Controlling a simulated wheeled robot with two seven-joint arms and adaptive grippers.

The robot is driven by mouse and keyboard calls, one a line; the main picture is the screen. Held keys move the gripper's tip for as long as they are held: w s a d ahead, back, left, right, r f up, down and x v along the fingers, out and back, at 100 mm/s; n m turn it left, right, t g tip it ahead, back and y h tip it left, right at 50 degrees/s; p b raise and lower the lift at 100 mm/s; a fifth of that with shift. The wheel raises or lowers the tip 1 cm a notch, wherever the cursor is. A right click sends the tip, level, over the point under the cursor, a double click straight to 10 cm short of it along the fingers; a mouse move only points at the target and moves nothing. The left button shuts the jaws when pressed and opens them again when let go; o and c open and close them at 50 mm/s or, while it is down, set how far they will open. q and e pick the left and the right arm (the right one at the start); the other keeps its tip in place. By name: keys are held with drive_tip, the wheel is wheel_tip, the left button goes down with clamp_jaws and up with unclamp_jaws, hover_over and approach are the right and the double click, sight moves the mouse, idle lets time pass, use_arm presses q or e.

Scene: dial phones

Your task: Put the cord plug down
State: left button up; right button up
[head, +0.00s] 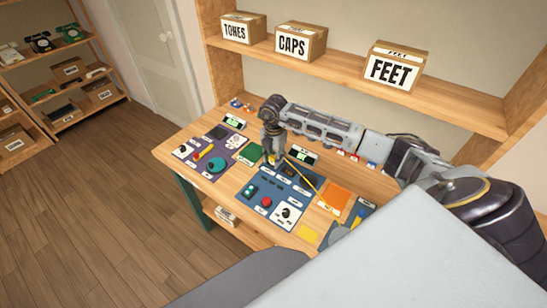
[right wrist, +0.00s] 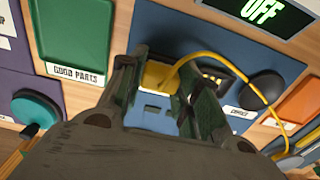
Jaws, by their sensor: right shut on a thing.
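My right gripper (head: 272,159) is over the back of the blue test panel (head: 268,187) on the wooden bench. In the right wrist view its two fingers are shut on the yellow cord plug (right wrist: 155,75). A yellow cord (right wrist: 246,79) curves from the plug to the right, and it also shows in the head view (head: 306,183). The plug's tip is partly hidden between the fingers, and I cannot tell whether it touches the panel. My left gripper is not in view.
An orange mat (head: 335,197) lies right. A display reading OFF (right wrist: 262,10) stands behind. A shelf with boxes, including FEET (head: 390,70), is above the bench's back.

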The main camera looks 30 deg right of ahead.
sight(273, 157)
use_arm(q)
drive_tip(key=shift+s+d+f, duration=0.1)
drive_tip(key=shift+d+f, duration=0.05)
use_arm(e)
drive_tip(key=shift+f, duration=0.2)
drive_tip(key=o, duration=0.8)
drive_tip(key=shift+o, duration=1)
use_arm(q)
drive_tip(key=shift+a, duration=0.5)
use_arm(e)
drive_tip(key=shift+r, duration=0.2)
drive_tip(key=shift+r, duration=0.25)
use_arm(q)
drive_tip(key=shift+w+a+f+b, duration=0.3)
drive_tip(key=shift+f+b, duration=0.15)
drive_tip(key=shift+b, duration=0.15)
use_arm(e)
wheel_tip(273, 157, up, 12)
drive_tip(key=shift+f, duration=0.2)
drive_tip(key=shift+f, duration=0.1)
